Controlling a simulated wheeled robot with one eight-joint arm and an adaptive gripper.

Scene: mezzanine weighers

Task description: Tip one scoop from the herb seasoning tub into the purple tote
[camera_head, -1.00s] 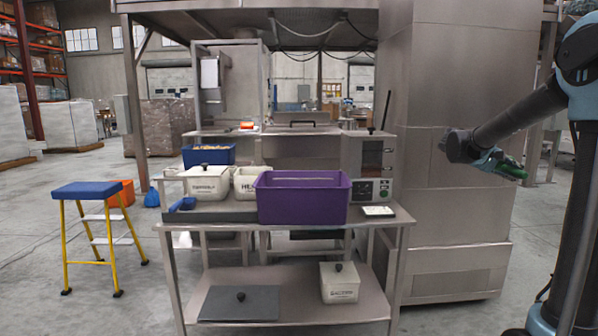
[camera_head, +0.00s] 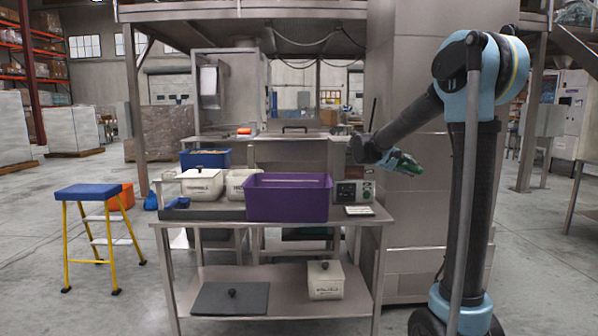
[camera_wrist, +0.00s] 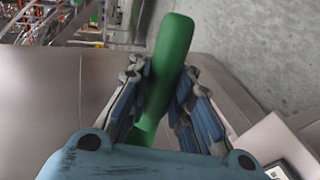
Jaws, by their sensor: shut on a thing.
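My gripper (camera_head: 388,158) is shut on a green tool (camera_head: 408,166), which looks like a scoop. It is in mid-air right of the bench and above its height. In the wrist view the green tool (camera_wrist: 173,45) lies between the fingers (camera_wrist: 162,85); whether it carries anything is hidden. The purple tote (camera_head: 287,204) stands on the bench, left of my gripper. A white tub (camera_head: 236,184) behind the tote's left edge is partly hidden; only the start of its label shows, so I cannot be sure it is the herb seasoning tub.
A lidded white tub (camera_head: 202,184), a blue scoop (camera_head: 178,203) and a blue bin (camera_head: 206,159) are at the bench's left. Another lidded tub (camera_head: 325,282) sits on the lower shelf. A steel cabinet (camera_head: 408,225) stands right of the bench. A blue-topped step stool (camera_head: 93,193) is left.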

